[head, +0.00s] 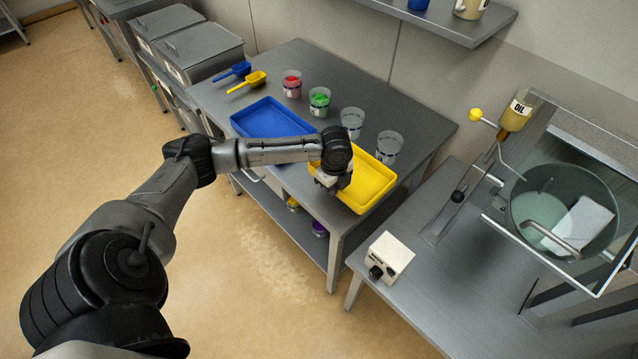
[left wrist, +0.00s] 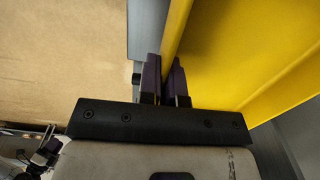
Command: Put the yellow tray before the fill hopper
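The yellow tray (head: 366,182) lies at the near right end of the grey table, partly covered by my left arm in the head view. My left gripper (head: 331,183) is at its near left edge. In the left wrist view the two dark fingers (left wrist: 165,82) stand close together on either side of the yellow tray's wall (left wrist: 178,28) and look shut on it. A round greenish vessel (head: 535,205) behind a clear panel stands at the right; I cannot tell whether it is the fill hopper.
A blue tray (head: 268,118) lies left of the yellow one. A control box (head: 389,257) sits on the right bench (head: 440,285), across a gap. An oil bottle (head: 517,112) is on a lever.

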